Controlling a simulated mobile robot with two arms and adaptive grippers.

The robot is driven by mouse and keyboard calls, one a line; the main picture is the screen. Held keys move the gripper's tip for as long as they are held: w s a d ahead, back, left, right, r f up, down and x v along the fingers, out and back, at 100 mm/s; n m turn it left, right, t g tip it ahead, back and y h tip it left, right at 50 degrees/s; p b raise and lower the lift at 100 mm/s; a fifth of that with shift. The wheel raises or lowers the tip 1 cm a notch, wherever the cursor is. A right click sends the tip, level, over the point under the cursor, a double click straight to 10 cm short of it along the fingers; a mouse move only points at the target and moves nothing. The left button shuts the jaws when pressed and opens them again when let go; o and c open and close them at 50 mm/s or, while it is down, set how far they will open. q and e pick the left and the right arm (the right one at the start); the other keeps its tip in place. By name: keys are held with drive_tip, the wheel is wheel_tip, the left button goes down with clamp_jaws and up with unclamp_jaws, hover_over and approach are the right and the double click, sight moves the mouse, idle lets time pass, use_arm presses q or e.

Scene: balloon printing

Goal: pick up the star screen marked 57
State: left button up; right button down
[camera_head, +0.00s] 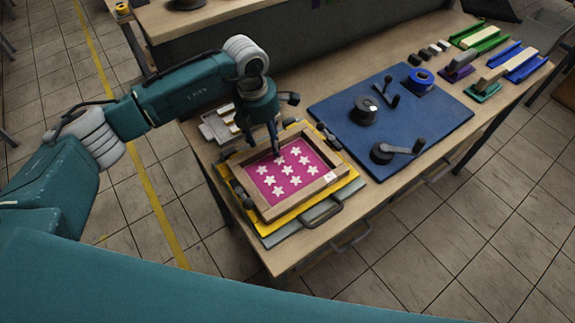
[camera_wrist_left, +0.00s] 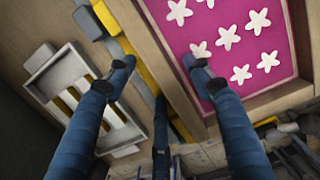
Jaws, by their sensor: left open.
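The star screen (camera_head: 257,210) is a wooden frame around a magenta mesh with several white stars. It lies flat on a yellow plate (camera_head: 349,190) on the table. A small white label sits on its near right corner; its number is too small to read. My left gripper (camera_head: 274,150) is open and points down at the screen's far side. In the left wrist view its fingers (camera_wrist_left: 160,63) are spread over the wooden side (camera_wrist_left: 165,35), one tip over the magenta mesh and one outside near the yellow edge. I cannot tell whether they touch the frame. My right gripper is not in view.
A white slotted rack (camera_head: 214,126) stands just behind the screen. Right of it lies a blue mat (camera_head: 430,118) with dark round parts and handled tools. Coloured trays (camera_head: 482,40) are at the far right. A metal handle (camera_head: 322,215) sticks out at the near side.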

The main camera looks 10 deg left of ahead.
use_arm(q)
clamp_jaws()
drive_tip(key=shift+r, duration=0.15)
